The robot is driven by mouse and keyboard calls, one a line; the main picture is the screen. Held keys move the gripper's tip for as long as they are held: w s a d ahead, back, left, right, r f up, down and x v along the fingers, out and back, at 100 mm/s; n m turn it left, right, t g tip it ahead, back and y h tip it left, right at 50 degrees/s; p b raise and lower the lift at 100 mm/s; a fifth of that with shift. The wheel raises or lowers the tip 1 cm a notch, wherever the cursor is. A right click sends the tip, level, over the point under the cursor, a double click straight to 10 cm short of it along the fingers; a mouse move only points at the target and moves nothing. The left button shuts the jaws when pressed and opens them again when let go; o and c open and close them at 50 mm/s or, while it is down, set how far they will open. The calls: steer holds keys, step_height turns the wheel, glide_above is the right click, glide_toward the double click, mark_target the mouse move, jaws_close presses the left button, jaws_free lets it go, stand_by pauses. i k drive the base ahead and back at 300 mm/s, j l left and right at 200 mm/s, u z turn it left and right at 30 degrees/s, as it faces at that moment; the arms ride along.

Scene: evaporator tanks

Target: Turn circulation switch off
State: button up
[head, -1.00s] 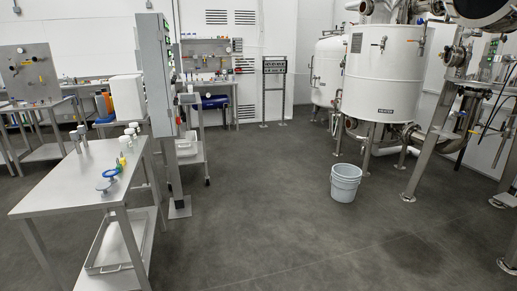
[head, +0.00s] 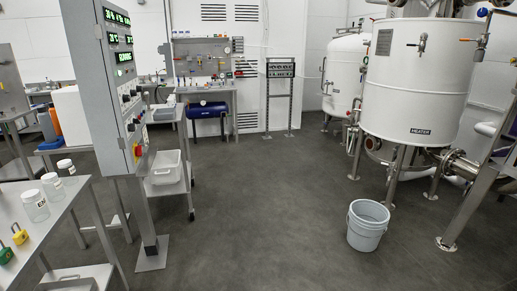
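A grey control panel (head: 116,85) stands on a post at the left, seen at an angle. It has green lit displays (head: 118,38) at the top, rows of small knobs and switches (head: 131,105) below, and a red knob on a yellow plate (head: 137,151) near the bottom. The switch labels are too small to read, so I cannot tell which one is the circulation switch or its position. My gripper is not in view.
A metal table (head: 62,213) with jars and padlocks stands at the lower left. A light blue bucket (head: 367,224) stands on the floor at the right, before the white tanks (head: 415,75). A cart with a white bin (head: 166,168) is behind the panel. The middle floor is clear.

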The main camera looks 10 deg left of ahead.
mark_target(131, 127)
steer(key=i+u, duration=0.25)
steer(key=i, duration=0.25)
steer(key=i+l+u, duration=0.2)
steer(key=i, duration=0.25)
steer(key=i+l+u, duration=0.25)
steer(key=i, duration=0.2)
steer(key=i+l+u, duration=0.2)
steer(key=u, duration=0.15)
steer(key=i+l+u, duration=0.65)
steer(key=l, duration=0.1)
